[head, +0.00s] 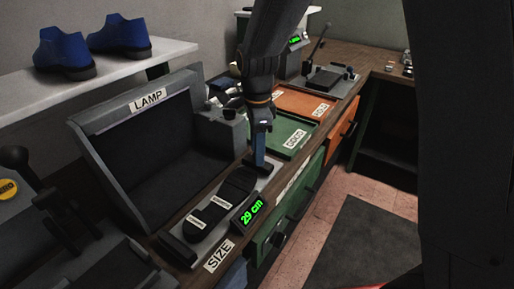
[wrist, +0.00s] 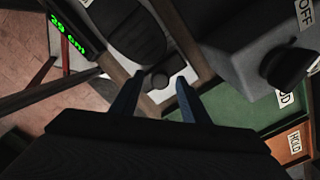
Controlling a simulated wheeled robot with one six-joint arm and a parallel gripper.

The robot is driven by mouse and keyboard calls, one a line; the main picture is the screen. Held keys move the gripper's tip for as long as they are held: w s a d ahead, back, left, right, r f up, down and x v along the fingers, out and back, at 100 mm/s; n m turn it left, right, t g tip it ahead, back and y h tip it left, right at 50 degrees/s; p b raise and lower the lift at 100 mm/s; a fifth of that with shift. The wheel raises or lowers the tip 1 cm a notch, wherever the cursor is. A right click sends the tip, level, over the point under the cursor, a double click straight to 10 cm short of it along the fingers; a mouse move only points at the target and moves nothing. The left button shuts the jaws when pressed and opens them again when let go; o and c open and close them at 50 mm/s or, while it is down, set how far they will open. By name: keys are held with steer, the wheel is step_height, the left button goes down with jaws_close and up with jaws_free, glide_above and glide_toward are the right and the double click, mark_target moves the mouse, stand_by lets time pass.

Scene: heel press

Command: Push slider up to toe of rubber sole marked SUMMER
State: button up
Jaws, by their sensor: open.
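A dark rubber sole (head: 236,187) lies on the pale board of the SIZE gauge (head: 222,236). Two small white labels on it are too small to read. Its rounded toe end also shows in the wrist view (wrist: 135,38). The slider, a small dark block with a round knob (wrist: 155,80), sits on the pale strip just beyond the toe, with a narrow gap visible. My gripper (head: 260,160) points down at the toe end of the gauge. In the wrist view its blue fingers (wrist: 155,98) are open, one on each side of the slider. Contact cannot be told.
The gauge's display (head: 251,211) reads 29 cm. The LAMP box (head: 150,140) stands behind the gauge. A green tray (head: 290,138) and an orange tray (head: 303,104) lie farther along the bench. Blue shoes (head: 120,36) stand on a shelf. A dark OFF-labelled control (wrist: 275,55) is close on the right.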

steer(key=c, duration=0.8)
steer(key=shift+o, duration=0.2)
steer(key=shift+s+a+r+p, duration=0.15)
steer(key=shift+s+a+p, duration=0.5)
steer(key=shift+s, duration=0.1)
steer(key=o, duration=0.8)
steer(key=shift+s, duration=0.15)
steer(key=shift+c, duration=0.2)
steer(key=shift+r, duration=0.1)
step_height(320, 180, up, 7)
steer(key=b, duration=0.1)
steer(key=shift+r+b, duration=0.2)
steer(key=shift+b, duration=0.1)
